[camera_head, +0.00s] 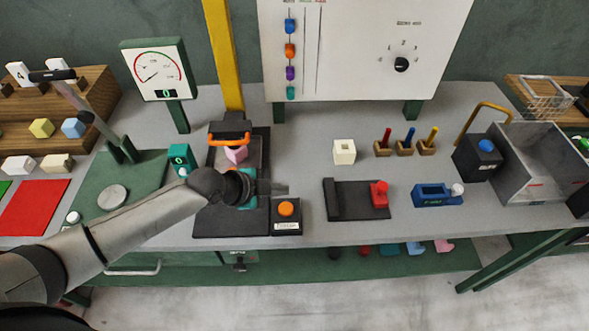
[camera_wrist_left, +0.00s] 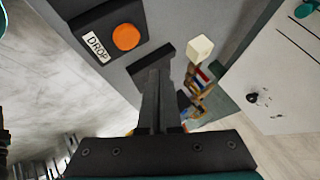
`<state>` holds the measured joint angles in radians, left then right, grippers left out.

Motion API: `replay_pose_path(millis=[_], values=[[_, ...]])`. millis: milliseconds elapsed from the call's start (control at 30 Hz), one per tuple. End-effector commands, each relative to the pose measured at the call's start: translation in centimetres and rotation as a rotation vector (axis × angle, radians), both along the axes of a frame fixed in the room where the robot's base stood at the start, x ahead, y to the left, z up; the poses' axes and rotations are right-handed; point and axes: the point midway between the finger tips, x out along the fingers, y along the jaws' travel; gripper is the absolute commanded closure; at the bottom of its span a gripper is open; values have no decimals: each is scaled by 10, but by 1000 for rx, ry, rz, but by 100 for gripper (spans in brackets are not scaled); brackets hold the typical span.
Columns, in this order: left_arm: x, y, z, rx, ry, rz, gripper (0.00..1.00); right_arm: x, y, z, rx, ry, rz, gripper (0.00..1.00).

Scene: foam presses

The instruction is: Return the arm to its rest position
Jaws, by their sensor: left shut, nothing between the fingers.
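My left arm comes in from the left in the head view, and its gripper (camera_head: 280,188) hangs over the table beside the dark press base (camera_head: 232,222). The gripper is shut and empty. In the left wrist view its two fingers (camera_wrist_left: 158,75) lie together. An orange button (camera_head: 286,208) on a dark box stands just below the gripper in the head view. The button also shows in the left wrist view (camera_wrist_left: 126,37), next to a DROP label. My right gripper shows in neither view.
A pink block (camera_head: 236,154) sits in the press under an orange bracket. A cream cube (camera_head: 344,151), a dark fixture with a red knob (camera_head: 379,194) and a blue tool (camera_head: 432,195) stand to the right. A grey bin (camera_head: 540,165) is at the far right. Bare table lies between them.

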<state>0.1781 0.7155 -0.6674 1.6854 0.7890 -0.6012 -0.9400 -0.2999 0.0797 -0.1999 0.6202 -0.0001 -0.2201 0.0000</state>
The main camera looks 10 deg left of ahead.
Motion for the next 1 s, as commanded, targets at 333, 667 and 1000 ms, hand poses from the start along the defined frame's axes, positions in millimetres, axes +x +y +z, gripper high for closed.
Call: replay_pose_path(millis=[333, 667, 1000], values=[[-22, -24, -2, -41, 61, 20, 100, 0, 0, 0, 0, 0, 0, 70], [-118, -56, 15, -164, 361, 420, 100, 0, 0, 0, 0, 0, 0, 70], [-183, -5, 30, -183, 532, 912, 100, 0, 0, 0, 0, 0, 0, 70]])
